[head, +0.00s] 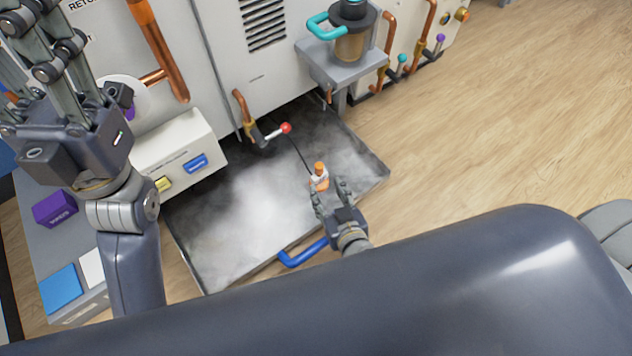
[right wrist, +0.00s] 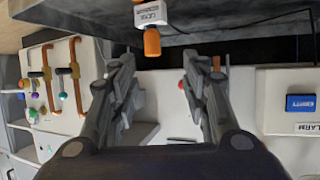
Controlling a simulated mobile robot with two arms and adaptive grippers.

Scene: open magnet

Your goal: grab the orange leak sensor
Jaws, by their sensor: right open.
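The leak sensor (head: 319,178), white with orange ends, stands on the misty grey tray in the head view, with a thin dark cable running from it.
The dark-rimmed tray (head: 215,255) lies on the wooden floor below a white cabinet (head: 225,60). A red-tipped lever (head: 286,128) reaches over the tray. A blue handle (head: 303,254) is at its front. A grey pedestal (head: 335,65) stands behind. Floor to the right is clear.

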